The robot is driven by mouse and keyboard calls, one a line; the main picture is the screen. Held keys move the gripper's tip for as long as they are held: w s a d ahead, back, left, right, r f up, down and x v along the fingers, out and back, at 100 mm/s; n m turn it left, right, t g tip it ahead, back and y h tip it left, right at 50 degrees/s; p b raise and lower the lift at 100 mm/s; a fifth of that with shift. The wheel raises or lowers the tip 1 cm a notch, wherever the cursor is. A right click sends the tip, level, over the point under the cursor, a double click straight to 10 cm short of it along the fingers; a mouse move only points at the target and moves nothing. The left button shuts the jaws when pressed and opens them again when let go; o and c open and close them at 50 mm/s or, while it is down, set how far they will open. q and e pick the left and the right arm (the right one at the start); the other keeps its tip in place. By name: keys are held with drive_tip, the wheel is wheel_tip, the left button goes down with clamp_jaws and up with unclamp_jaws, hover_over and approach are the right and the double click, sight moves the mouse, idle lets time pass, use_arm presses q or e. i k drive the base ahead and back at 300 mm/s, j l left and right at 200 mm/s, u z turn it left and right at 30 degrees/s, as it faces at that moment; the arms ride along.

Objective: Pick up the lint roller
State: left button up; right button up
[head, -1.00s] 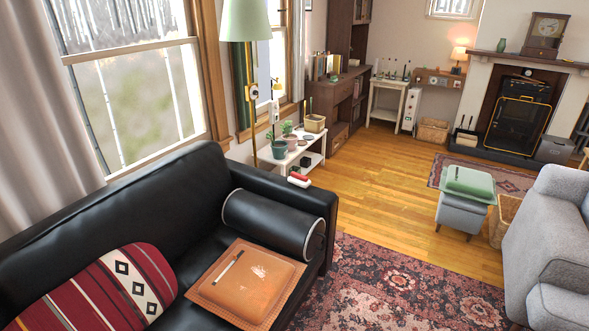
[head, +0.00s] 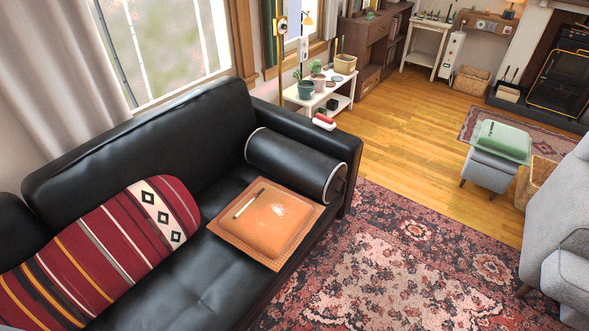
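Neither of my grippers is in view.
The black sofa holds a striped cushion (head: 105,245), a black bolster (head: 292,163) and an orange cushion (head: 268,222) with a thin stick on it. A white plant table (head: 342,103) stands behind the arm. The patterned rug (head: 400,262) in front is mostly clear.

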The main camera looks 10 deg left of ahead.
sight(326, 123)
drive_tip(key=i+u, duration=0.1)
drive_tip(key=u, duration=0.35)
drive_tip(key=l+u, duration=0.15)
drive_tip(key=u, duration=0.3)
drive_tip(key=i+l+u, duration=0.1)
drive_tip(key=u, duration=0.35)
drive_tip(key=i+l+u, duration=0.1)
drive_tip(key=l+u, duration=0.5)
drive_tip(key=l, duration=0.25)
drive_tip(key=l+u, duration=0.5)
drive_tip(key=l, duration=1.85)
drive_tip(key=k+l, duration=0.15)
drive_tip(key=l, duration=0.95)
drive_tip(key=k, duration=0.05)
